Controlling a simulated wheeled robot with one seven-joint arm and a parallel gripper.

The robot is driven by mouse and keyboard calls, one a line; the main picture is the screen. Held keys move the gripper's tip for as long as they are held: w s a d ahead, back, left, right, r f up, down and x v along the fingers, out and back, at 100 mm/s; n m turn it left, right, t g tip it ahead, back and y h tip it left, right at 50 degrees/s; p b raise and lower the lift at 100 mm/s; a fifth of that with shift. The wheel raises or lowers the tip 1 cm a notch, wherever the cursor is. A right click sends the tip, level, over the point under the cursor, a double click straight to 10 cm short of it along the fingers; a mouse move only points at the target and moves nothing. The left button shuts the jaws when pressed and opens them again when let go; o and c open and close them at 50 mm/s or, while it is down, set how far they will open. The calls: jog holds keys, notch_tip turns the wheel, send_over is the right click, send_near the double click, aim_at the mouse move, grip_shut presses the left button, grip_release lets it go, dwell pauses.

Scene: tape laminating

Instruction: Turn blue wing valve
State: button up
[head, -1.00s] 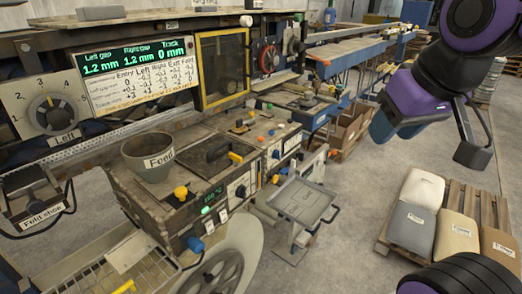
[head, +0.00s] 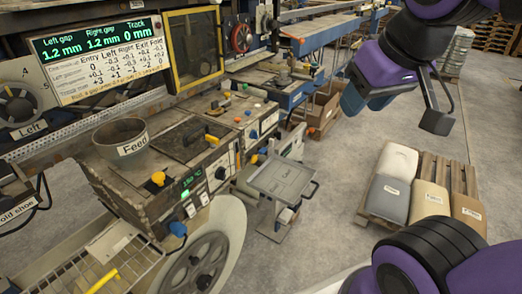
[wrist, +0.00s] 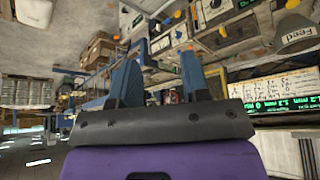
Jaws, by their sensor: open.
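A blue knob-like part (head: 178,229), which looks like the blue wing valve, sticks out low on the front of the laminating machine, below the green readout and above the large grey wheel. Its wings are too small to make out. My gripper (head: 366,98) is raised at the upper right in the head view, well apart from the machine and above the floor. In the wrist view my gripper (wrist: 157,80) shows two blue fingers spread apart with nothing between them. The wrist picture is upside down, with the machine at its upper right.
A grey Feed pot (head: 120,140) and a yellow knob (head: 158,178) sit on the machine. A wire basket (head: 125,262) lies at the lower left. A grey cart (head: 283,180) stands beside the machine. A pallet (head: 458,180) with sacks is at right.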

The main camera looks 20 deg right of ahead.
jog(key=shift+w, duration=0.1)
jog(key=shift+c, duration=0.4)
jog(key=w+d+f+m+t, duration=0.1)
jog(key=w+d+f, duration=0.25)
jog(key=w, duration=0.65)
jog(key=w+d+f+m+t, duration=0.1)
jog(key=w+d+f+t, duration=0.1)
jog(key=w+f, duration=0.5)
jog(key=w+d+f+m+t, duration=0.1)
jog(key=w+d+f, duration=0.2)
jog(key=w, duration=0.9)
jog(key=w+f+t+y, duration=0.1)
jog(key=w+f, duration=0.3)
jog(key=f, duration=0.2)
jog(key=m+t+y, duration=0.2)
jog(key=m+y, duration=0.2)
jog(key=y, duration=0.2)
send_near(265, 151)
notch_tip(265, 151, up, 3)
jog(key=w+d, duration=0.3)
jog(key=s+a+f+m+t+y, duration=0.1)
jog(key=s+f+m+t+y, duration=0.25)
jog(key=f, duration=0.35)
jog(key=shift+m+g, duration=0.25)
jog(key=shift+g, duration=0.2)
jog(key=x, duration=1.1)
jog(key=shift+a+r, duration=0.1)
grip_shut()
